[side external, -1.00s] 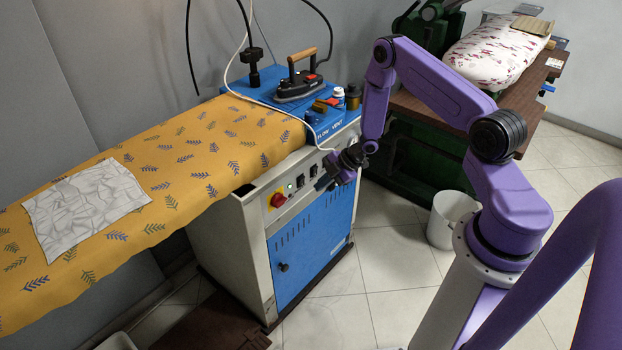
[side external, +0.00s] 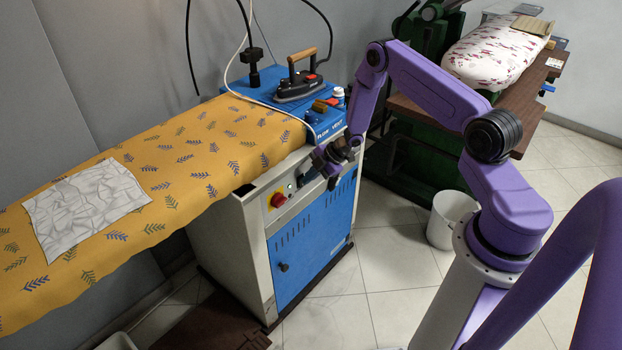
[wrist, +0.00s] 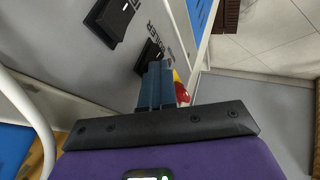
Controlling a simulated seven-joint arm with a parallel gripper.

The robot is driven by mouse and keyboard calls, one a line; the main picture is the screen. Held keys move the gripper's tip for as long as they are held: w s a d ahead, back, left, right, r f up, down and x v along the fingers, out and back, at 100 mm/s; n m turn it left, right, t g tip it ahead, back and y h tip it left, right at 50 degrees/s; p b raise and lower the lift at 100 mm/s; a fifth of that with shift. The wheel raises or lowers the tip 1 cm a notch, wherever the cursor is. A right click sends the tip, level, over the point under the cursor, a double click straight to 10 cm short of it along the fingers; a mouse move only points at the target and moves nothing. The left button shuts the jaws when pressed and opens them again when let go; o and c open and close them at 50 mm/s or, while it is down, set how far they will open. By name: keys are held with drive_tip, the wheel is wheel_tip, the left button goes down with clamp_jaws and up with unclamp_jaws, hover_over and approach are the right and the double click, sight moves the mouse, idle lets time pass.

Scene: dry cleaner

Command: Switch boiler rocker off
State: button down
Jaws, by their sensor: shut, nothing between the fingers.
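The boiler rocker (wrist: 149,54) is a black switch on the pale front panel, beside the printed word BOILER in the wrist view. My gripper (wrist: 157,68) is shut and empty. Its blue fingertips are right at the rocker and cover part of it; I cannot tell whether they touch it or which way it is tilted. In the side view my gripper (side external: 311,177) is close against the control panel of the ironing station (side external: 228,232) and hides the rocker.
A second black rocker (wrist: 112,19) sits beside the first. A red knob (side external: 278,200) on a yellow plate is left of my gripper. An iron (side external: 299,82) stands on the blue top, and a pale cable (side external: 286,112) droops over the edge.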

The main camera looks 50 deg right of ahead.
drive_tip(key=shift+w+r, duration=0.1)
drive_tip(key=shift+r, duration=0.1)
drive_tip(key=shift+r, duration=0.65)
drive_tip(key=shift+s, duration=0.2)
drive_tip(key=a+v, duration=0.1)
drive_tip(key=v, duration=1.1)
drive_tip(key=shift+s, duration=0.4)
